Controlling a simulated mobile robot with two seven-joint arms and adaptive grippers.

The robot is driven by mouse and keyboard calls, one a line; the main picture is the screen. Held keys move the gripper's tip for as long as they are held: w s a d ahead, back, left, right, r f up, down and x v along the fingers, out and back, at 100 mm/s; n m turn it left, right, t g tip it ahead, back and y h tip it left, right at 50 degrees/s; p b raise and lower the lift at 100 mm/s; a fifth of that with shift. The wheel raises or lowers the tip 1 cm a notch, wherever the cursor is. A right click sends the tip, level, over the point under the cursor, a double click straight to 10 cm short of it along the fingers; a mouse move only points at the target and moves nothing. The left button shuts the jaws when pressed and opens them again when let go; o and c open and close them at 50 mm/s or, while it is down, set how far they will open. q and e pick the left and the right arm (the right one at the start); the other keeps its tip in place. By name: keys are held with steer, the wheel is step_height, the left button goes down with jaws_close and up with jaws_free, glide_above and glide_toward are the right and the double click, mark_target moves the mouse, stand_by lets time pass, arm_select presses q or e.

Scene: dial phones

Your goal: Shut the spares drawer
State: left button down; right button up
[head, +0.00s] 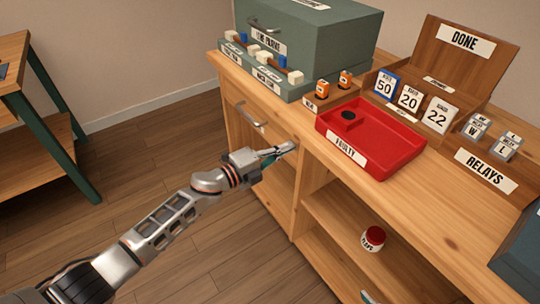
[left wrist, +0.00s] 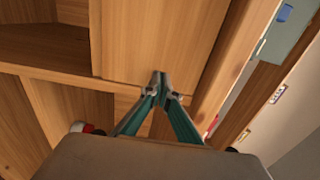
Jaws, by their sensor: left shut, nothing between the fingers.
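The wooden drawer front with a metal bar handle (head: 245,115) is set in the left part of the workbench, below the top. No spares label is readable on it, and I cannot tell how far it stands out. My left gripper (head: 287,149) is shut and empty, with its tips close to the right end of this front. In the left wrist view, the shut teal fingers (left wrist: 158,82) meet at the lower edge of a wooden panel (left wrist: 150,40); I cannot tell whether they touch it. My right gripper is not in view.
A red tray (head: 395,160), several number cards (head: 410,98) and a relays box (head: 485,170) stand on the benchtop. A green case (head: 310,35) stands at the back. A red-capped jar (head: 373,238) sits on the shelf below. Floor in front is clear.

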arm_select(q)
steer(key=shift+x, duration=1.05)
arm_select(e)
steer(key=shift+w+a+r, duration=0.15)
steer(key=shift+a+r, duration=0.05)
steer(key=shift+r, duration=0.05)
arm_select(q)
steer(key=shift+r, duration=0.2)
steer(key=shift+a, duration=0.1)
